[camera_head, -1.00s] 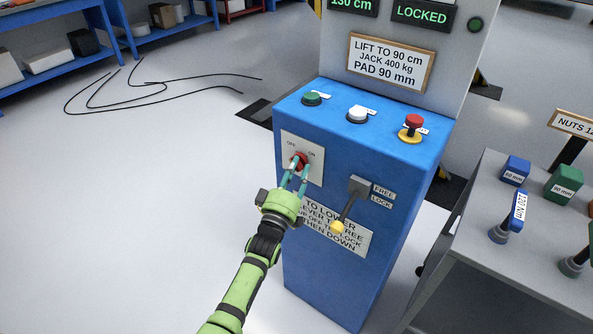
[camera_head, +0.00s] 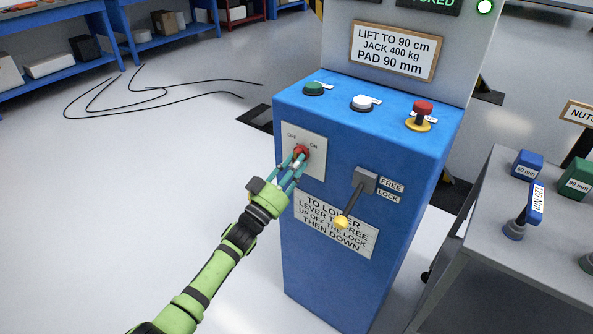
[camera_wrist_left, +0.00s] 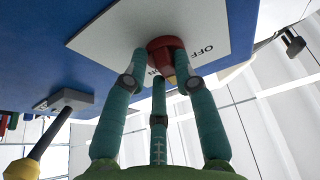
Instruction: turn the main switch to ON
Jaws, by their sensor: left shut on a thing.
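The main switch is a red knob (camera_head: 303,151) on a white plate (camera_head: 316,165) marked OFF at left and ON at right, on the front of the blue console (camera_head: 330,265). My left gripper (camera_head: 298,160) reaches it from below left, with its teal fingers closed around the knob. In the left wrist view the knob (camera_wrist_left: 163,50) sits between the fingertips (camera_wrist_left: 160,72), with a yellow patch at its edge. The OFF label shows upside down there, and a finger partly covers the ON label. The knob's exact pointing is hard to read. My right gripper is not in view.
A grey lever with a yellow tip (camera_head: 342,222) hangs beside the switch, near FREE and LOCK labels. The console top carries a green button (camera_head: 314,88), a white button (camera_head: 361,102) and a red button (camera_head: 422,112). A grey tool table (camera_head: 520,255) stands at right.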

